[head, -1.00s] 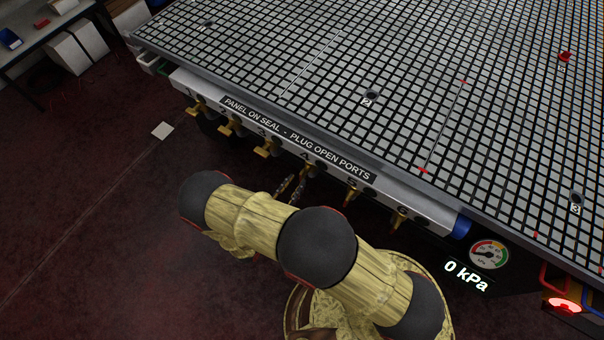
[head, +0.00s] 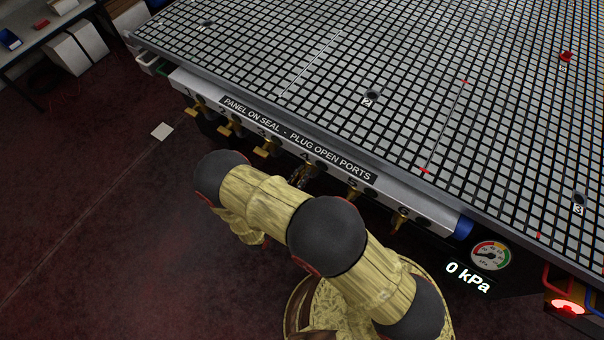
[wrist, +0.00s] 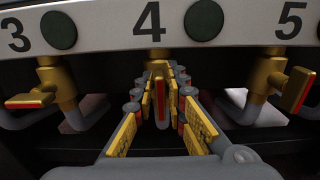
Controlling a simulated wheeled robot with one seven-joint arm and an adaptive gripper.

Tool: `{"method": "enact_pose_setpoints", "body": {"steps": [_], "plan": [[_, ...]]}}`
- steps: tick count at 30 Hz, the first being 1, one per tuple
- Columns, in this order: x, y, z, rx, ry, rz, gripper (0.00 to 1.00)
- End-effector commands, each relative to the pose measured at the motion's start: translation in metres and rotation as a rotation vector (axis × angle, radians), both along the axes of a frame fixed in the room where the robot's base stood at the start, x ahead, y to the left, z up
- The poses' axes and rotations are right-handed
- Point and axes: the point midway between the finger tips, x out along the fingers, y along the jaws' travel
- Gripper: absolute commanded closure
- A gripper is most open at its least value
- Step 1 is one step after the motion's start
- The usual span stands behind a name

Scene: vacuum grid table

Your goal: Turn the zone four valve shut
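The zone four valve (wrist: 159,70) is brass and sits under the number 4 in the middle of the wrist view. Its red-edged handle (wrist: 160,97) points towards the camera. My gripper (wrist: 164,84) is open, with one yellow-padded finger on each side of that handle. Narrow gaps show between handle and pads, so I see no clear grip. In the head view my gripper (head: 300,179) is at the manifold under the 4, partly hidden by my arm, and the valve there is mostly hidden.
Valve 3 (wrist: 42,97) is left of my gripper with its handle turned left. Valve 5 (wrist: 292,86) is on the right, its handle angled. The labelled manifold bar (head: 331,164) runs above, under the grid table (head: 300,105). The gauge (head: 490,254) display reads 0 kPa.

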Motion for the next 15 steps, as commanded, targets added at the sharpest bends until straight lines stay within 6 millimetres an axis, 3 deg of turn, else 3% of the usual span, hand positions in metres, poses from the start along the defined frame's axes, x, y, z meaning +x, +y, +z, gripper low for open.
{"method": "enact_pose_setpoints", "body": {"steps": [6,15], "plan": [[-0.0001,0.0001,-0.0001,0.0,0.0,0.0,1.0],[0.0,0.0001,-0.0001,0.0,0.0,0.0,1.0]]}}
